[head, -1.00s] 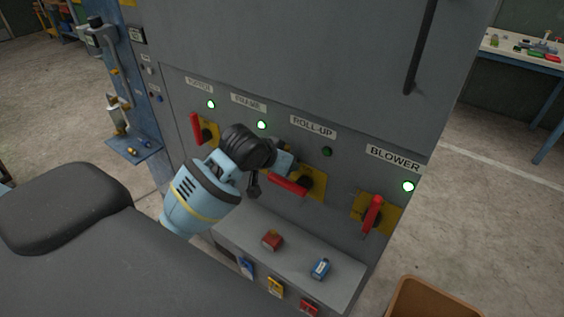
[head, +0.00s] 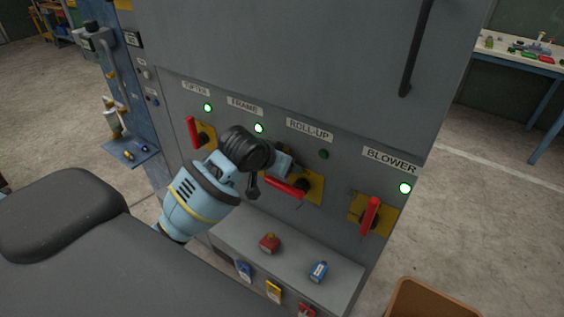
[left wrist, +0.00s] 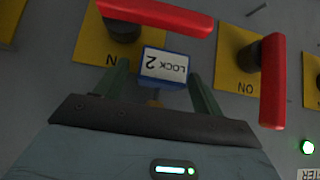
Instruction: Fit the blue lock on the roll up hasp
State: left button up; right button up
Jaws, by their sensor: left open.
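A blue lock with a white face reading LOCK 2 (left wrist: 163,66) sits between the fingers of my left gripper (left wrist: 160,88) in the left wrist view. The fingers stand apart, with gaps beside the lock. The lock is at the edge of the yellow roll-up plate (left wrist: 90,50), by its red handle (left wrist: 160,14). Whether its shackle is through the hasp is hidden. In the head view my left gripper (head: 288,166) is at the roll-up switch (head: 285,187), whose handle lies nearly level. My right gripper is not in view.
The frame switch handle (left wrist: 273,80) is close by in the wrist view. The blower switch (head: 371,216) is to the right. A brown bin (head: 435,302) stands lower right.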

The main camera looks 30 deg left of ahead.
pick_arm(q)
jog(key=v, duration=0.7)
jog(key=shift+s+r, duration=0.3)
jog(key=shift+r, duration=0.05)
jog(key=shift+a, duration=0.1)
jog(key=s+d+f+h, duration=0.1)
jog(key=s+d+f, duration=0.15)
jog(key=f, duration=0.75)
jog(key=s+d+f, duration=0.2)
jog(key=s+f, duration=0.2)
jog(key=f, duration=0.5)
jog(key=s+d+f, duration=0.2)
jog(key=s+f, duration=0.4)
jog(key=s, duration=0.3)
jog(key=s+d+f+m, duration=0.1)
jog(key=s+d+f, duration=0.1)
jog(key=s+f, duration=0.5)
jog(key=s, duration=0.3)
jog(key=shift+d+t, duration=0.3)
jog(key=shift+d, duration=0.1)
jog(key=shift+f, duration=0.1)
